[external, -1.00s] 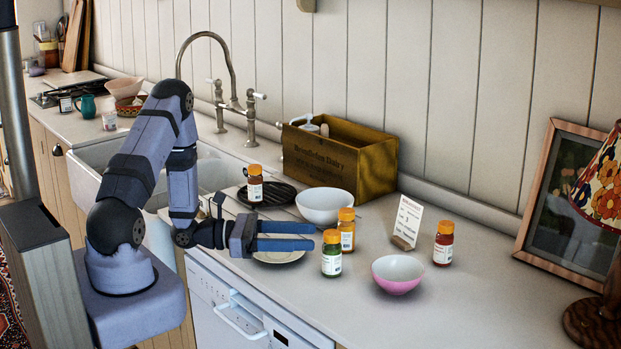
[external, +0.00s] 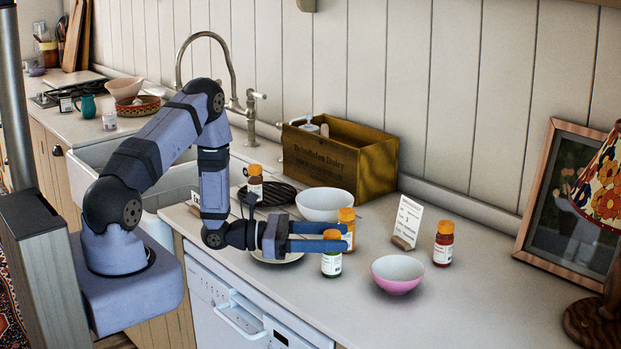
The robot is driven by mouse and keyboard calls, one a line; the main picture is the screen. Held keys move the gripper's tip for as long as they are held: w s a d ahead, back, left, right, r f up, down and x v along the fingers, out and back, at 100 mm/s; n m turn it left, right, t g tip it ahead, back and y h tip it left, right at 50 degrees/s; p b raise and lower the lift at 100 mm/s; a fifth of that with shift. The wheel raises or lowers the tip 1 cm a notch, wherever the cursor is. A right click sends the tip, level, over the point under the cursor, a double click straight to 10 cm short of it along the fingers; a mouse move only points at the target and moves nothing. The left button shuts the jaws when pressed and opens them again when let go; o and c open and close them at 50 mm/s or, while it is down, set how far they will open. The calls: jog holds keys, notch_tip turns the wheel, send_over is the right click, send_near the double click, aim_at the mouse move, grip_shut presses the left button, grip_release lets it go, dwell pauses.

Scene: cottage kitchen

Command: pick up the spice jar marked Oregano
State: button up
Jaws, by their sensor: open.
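Several spice jars with orange lids stand on the counter; their label text is too small to read, so I cannot tell which says Oregano. A green jar (external: 331,265) is at the front. A yellow-orange jar (external: 347,238) stands just behind it. A dark brown jar (external: 255,183) is at the back left, and a red jar (external: 443,246) is to the right. My gripper (external: 344,237) is open, its fingers level and pointing right.
A white bowl (external: 325,204) and wooden crate (external: 376,165) stand behind the jars. A pink bowl (external: 398,284) is to the right, with a small card (external: 408,219) behind it. A plate (external: 283,260) lies under my gripper. The counter's right front is clear.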

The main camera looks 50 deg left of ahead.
jog(key=shift+w+d, duration=0.15)
jog(key=c, duration=1.2)
jog(key=shift+r, duration=0.1)
jog(key=shift+r+b, duration=1.15)
jog(key=shift+r, duration=3.7)
